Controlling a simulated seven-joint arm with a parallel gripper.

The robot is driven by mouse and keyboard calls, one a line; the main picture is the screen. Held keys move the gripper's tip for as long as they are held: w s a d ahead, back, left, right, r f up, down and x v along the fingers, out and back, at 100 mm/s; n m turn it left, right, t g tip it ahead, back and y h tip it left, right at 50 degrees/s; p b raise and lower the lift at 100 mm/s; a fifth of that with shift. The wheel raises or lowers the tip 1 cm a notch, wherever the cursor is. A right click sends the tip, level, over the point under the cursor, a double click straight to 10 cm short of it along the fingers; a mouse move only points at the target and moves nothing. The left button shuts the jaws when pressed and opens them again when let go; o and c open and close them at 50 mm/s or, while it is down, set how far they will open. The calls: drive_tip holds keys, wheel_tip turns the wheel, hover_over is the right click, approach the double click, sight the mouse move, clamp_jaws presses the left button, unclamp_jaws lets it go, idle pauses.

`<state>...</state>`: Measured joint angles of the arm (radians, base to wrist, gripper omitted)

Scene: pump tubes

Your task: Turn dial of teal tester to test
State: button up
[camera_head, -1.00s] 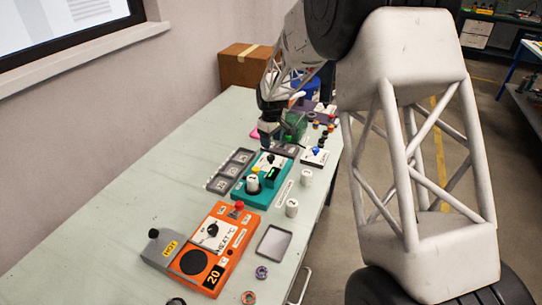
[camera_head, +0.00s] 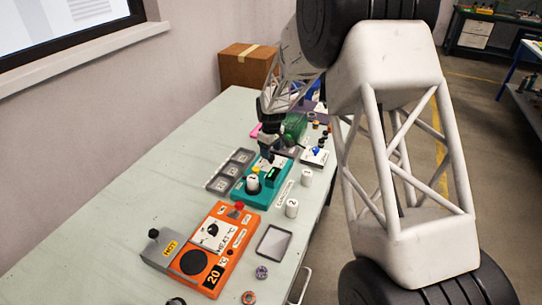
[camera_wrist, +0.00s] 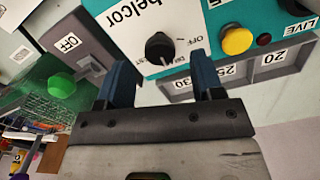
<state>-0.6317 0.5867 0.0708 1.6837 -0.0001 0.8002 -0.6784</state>
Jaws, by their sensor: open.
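The teal tester (camera_head: 244,200) lies on the bench in the head view, with a white cylinder (camera_head: 253,186) standing on it. In the wrist view the tester (camera_wrist: 268,14) fills the top. Its black dial (camera_wrist: 160,46) sits on a white panel with OFF printed to the right and other partly hidden lettering. A yellow button (camera_wrist: 237,40) and a small dark red lamp are beside the panel. My gripper (camera_wrist: 160,65) is open and empty, its blue fingers on either side of the dial in the picture. Contact cannot be told. In the head view my gripper (camera_head: 267,153) hides the dial.
An orange heater unit (camera_head: 228,236) stands nearer on the bench. Grey labelled trays (camera_head: 226,172) lie left of the tester, and white cylinders (camera_head: 292,208) stand on its right. A grey box labelled OFF (camera_wrist: 85,40) and a green object (camera_wrist: 62,85) are close to my left finger.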

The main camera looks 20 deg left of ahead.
drive_tip(key=shift+f, duration=1.45)
drive_tip(key=c, duration=0.9)
drive_tip(key=shift+m, duration=0.4)
drive_tip(key=m, duration=1.1)
drive_tip(key=shift+r, duration=0.1)
